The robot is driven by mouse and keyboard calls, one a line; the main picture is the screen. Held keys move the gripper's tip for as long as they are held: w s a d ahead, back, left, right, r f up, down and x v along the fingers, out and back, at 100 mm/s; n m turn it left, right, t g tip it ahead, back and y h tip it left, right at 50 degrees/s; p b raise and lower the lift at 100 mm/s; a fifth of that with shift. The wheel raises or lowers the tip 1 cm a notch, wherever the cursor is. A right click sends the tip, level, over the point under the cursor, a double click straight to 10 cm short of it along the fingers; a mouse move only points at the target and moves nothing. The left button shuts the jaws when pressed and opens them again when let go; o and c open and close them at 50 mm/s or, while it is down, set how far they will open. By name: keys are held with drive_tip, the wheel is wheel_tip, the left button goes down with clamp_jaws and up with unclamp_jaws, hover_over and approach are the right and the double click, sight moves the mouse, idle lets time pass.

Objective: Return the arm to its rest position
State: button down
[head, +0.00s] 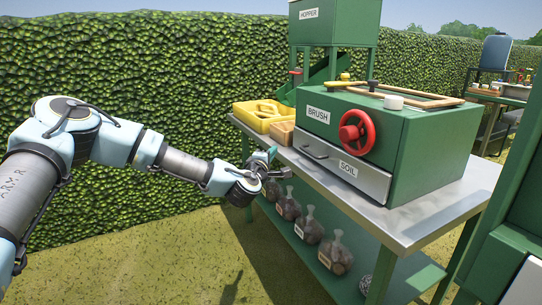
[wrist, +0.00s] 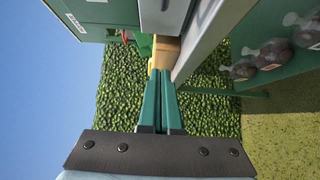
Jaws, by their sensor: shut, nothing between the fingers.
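My arm (head: 120,145) reaches from the left side of the head view toward the near left edge of the metal worktable (head: 415,225). My gripper (head: 280,172) is at its end, beside the table's left edge, close to the wooden box and the drawer front. In the wrist view my gripper (wrist: 160,75) shows two green fingers lying together, shut with nothing between them. From these views I cannot tell whether the gripper touches the table edge.
A green machine (head: 430,140) labelled BRUSH and SOIL, with a red handwheel (head: 360,132), stands on the table. A yellow tray (head: 260,113) and a wooden box (head: 283,132) sit left of it. Bagged bulbs (head: 335,255) line the lower shelf. Grass left of the table is clear before the hedge (head: 190,70).

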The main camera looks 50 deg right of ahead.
drive_tip(key=shift+s+a, duration=0.25)
drive_tip(key=shift+a, duration=0.4)
drive_tip(key=w+a+f+m+g+y, duration=0.1)
drive_tip(key=w+a+f+m+y, duration=0.2)
drive_tip(key=a, duration=0.8)
drive_tip(key=w+a+f+m+g+y, duration=0.1)
drive_tip(key=w+a+f+m+y, duration=0.25)
drive_tip(key=a, duration=0.85)
drive_tip(key=w+a+f+m+g+y, duration=0.15)
drive_tip(key=w+a+y, duration=0.3)
drive_tip(key=a, duration=0.65)
drive_tip(key=a+r+y, duration=0.2)
drive_tip(key=a, duration=1)
drive_tip(key=s+a+r+n+g+y, duration=0.1)
drive_tip(key=s+a+r+y, duration=0.3)
drive_tip(key=a, duration=0.6)
drive_tip(key=s+a+r+n+g+h, duration=0.1)
drive_tip(key=s+a, duration=0.5)
drive_tip(key=a, duration=0.4)
wheel_tip(320, 180, up, 16)
drive_tip(key=p, duration=1.6)
drive_tip(key=shift+w+d+p, duration=0.15)
drive_tip(key=shift+d+p, duration=0.15)
drive_tip(key=shift+p, duration=0.05)
